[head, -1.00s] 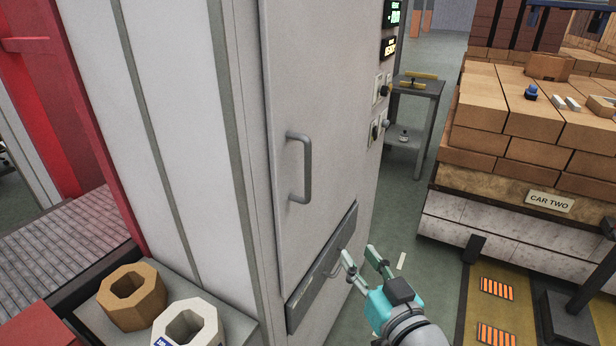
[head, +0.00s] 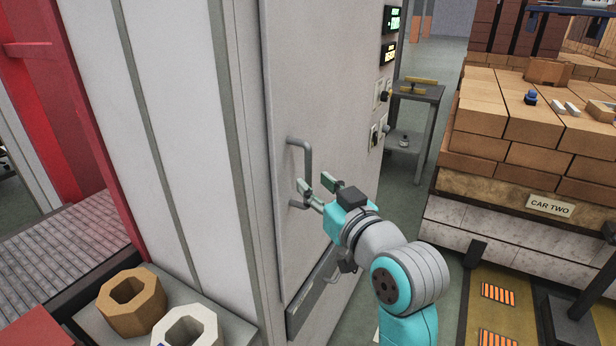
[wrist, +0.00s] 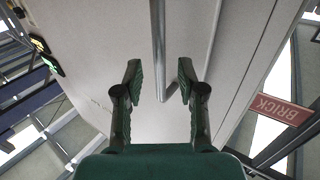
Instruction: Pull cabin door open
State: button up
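The cabin door (head: 335,90) is a tall light grey panel that looks shut. Its grey bar handle (head: 307,158) stands upright on the left part of the door. My gripper (head: 319,184) is open beside the lower part of the handle, in front of the door. In the wrist view the handle (wrist: 158,50) runs down from the top edge, and its lower end lies between the two fingertips of my gripper (wrist: 160,82) in the picture. The fingers are apart and hold nothing. I cannot tell whether a finger touches the handle.
Status displays (head: 391,20) and knobs are at the door's right. Two hollow blocks (head: 132,300) stand on a ledge at lower left. A brick-laden car (head: 510,130) stands at right, beyond a floor gap.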

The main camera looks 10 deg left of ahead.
aim_at(310, 179)
jog(key=shift+x, duration=1.95)
grip_shut()
